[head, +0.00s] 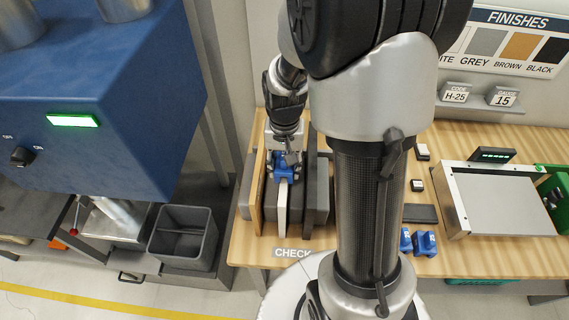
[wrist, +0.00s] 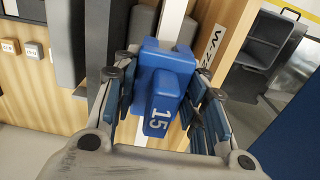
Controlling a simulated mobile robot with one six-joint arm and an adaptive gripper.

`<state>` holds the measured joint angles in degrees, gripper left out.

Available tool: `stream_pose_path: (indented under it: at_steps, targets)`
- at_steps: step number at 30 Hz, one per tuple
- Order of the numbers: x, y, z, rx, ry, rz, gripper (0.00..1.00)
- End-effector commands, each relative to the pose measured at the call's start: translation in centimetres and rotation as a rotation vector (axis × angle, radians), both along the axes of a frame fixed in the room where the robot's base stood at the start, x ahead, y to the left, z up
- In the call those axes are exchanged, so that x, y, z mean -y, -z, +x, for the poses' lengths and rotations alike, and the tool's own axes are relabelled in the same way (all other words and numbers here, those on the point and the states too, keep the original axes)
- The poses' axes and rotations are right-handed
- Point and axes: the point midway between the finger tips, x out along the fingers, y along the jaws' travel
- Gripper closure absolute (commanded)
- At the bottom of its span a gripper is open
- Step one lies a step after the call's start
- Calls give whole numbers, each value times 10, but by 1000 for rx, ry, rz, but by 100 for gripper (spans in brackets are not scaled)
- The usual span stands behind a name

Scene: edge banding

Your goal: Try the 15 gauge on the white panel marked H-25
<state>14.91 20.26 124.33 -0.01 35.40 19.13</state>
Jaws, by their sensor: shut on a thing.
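My gripper (head: 286,158) is shut on the blue gauge (wrist: 161,88), which is marked 15 in the wrist view. The gauge also shows in the head view (head: 284,170), at the top edge of an upright white panel (head: 282,208). The white panel (wrist: 174,20) runs up behind the gauge in the wrist view. The gauge appears to straddle or touch the panel's edge; how far it is seated is hidden. No H-25 mark is readable on the panel itself.
Grey panels (head: 315,192) and a wooden panel (head: 257,190) stand close on either side. A CHECK label (head: 291,253) is at the table's front. Other blue gauges (head: 424,243) lie right of my arm. Signs read H-25 (head: 456,96) and 15 (head: 502,99).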

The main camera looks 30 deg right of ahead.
Motion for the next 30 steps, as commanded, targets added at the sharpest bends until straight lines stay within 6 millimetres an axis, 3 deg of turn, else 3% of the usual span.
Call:
stream_pose_path:
  at_steps: [30]
  targets:
    - [0, 10, 0, 0, 0, 0, 88]
